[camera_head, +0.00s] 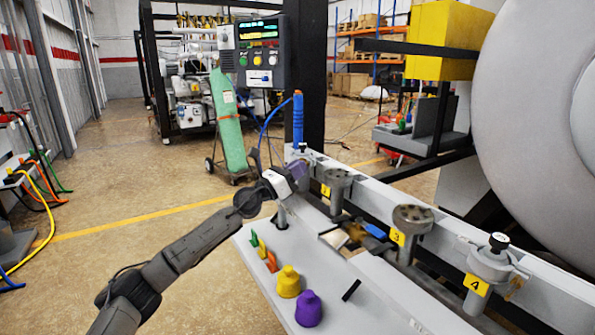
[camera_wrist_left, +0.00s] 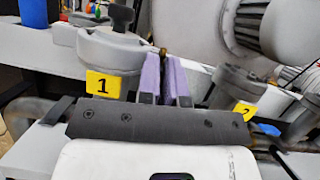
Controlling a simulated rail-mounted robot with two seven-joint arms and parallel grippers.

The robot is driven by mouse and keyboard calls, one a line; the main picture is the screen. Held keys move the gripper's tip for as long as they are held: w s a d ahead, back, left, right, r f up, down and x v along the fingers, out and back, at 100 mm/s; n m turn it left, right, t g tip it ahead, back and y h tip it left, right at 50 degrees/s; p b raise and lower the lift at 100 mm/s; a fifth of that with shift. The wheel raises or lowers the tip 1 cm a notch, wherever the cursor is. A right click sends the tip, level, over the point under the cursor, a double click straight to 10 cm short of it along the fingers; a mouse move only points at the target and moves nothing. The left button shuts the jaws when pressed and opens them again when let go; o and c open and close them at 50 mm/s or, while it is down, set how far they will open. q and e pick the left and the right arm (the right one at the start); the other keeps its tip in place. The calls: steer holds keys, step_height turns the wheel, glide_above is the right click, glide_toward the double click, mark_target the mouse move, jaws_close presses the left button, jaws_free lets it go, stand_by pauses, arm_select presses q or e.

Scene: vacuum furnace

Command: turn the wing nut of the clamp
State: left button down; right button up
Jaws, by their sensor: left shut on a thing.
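Clamp 1 is a grey round clamp (camera_wrist_left: 112,52) with a yellow number 1 label, at the left of the left wrist view. My left gripper (camera_wrist_left: 164,72) has purple fingers and stands at the right side of this clamp. The fingers are shut on the wing nut (camera_wrist_left: 163,52), of which only a small brass-coloured tip shows between them. In the head view, my left gripper (camera_head: 300,169) is at the far end of the grey rail, and it and the arm hide most of clamp 1. My right gripper is not in view.
Clamps 2 (camera_head: 337,182), 3 (camera_head: 413,218) and 4 (camera_head: 492,262) line the rail (camera_head: 455,232). A yellow plug (camera_head: 288,282) and a purple plug (camera_head: 308,309) stand on the grey table. A blue upright cylinder (camera_head: 298,120) is close behind my left gripper. A large grey vessel (camera_head: 540,110) is at right.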

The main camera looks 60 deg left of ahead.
arm_select(q)
steer(key=c, duration=1.5)
jaws_free()
steer(key=shift+o, duration=1.2)
steer(key=shift+d+f, duration=0.15)
steer(key=shift+f, duration=0.05)
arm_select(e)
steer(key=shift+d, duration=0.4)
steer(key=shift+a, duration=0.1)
arm_select(q)
steer(key=shift+f, duration=0.1)
